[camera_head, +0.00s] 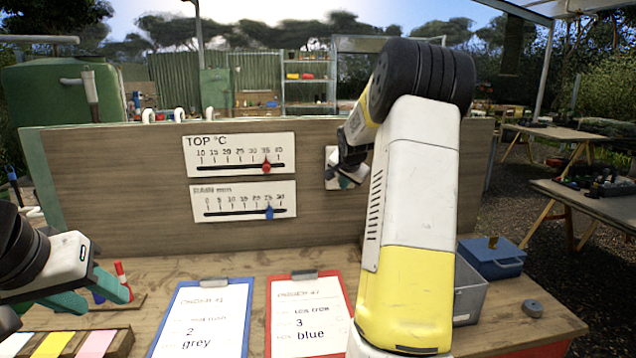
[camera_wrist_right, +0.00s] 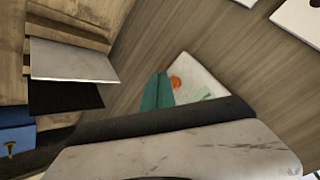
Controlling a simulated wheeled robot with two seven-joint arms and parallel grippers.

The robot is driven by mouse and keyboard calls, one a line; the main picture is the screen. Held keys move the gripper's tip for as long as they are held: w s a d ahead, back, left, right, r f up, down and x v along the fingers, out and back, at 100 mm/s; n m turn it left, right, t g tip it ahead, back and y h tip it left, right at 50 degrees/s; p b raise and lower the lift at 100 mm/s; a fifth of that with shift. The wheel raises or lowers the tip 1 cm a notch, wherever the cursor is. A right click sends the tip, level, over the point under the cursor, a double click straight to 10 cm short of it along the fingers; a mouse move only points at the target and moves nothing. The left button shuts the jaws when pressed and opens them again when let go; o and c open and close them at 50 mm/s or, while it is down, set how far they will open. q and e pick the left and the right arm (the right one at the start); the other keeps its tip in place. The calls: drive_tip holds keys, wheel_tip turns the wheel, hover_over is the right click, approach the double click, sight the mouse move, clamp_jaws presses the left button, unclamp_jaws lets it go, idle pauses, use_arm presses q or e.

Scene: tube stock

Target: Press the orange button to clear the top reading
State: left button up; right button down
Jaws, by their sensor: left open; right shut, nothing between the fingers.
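The orange button (camera_wrist_right: 176,83) sits on a white plate (camera_wrist_right: 192,72) on the upright wooden board, seen in the right wrist view. In the head view that plate (camera_head: 331,156) is partly hidden by my right arm. My right gripper (camera_wrist_right: 157,92) is shut and empty, its teal fingertips close beside the orange button; I cannot tell whether they touch it. The TOP °C gauge (camera_head: 240,154) has its red pointer (camera_head: 266,167) near 35. My left gripper (camera_head: 106,302) is open at the lower left, above the table.
The RAIN mm gauge (camera_head: 244,201) hangs below, its blue pointer near 25. Two clipboards, blue (camera_head: 203,318) and red (camera_head: 308,312), lie on the table. A blue box (camera_head: 492,258) and a grey bin (camera_head: 468,297) stand right. A coloured strip rack (camera_head: 120,343) is front left.

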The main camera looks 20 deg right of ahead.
drive_tip(key=shift+w, duration=0.1)
drive_tip(key=shift+w+d, duration=0.1)
drive_tip(key=shift+w, duration=0.2)
drive_tip(key=shift+w+d, duration=0.1)
drive_tip(key=shift+w, duration=0.3)
idle(0.8)
idle(0.3)
drive_tip(key=shift+s+a, duration=0.2)
drive_tip(key=shift+s, duration=0.6)
drive_tip(key=shift+s+a, duration=0.2)
drive_tip(key=shift+s, duration=0.6)
drive_tip(key=shift+s+a, duration=0.2)
drive_tip(key=shift+s, duration=0.65)
drive_tip(key=shift+s+a, duration=0.2)
drive_tip(key=shift+s, duration=0.6)
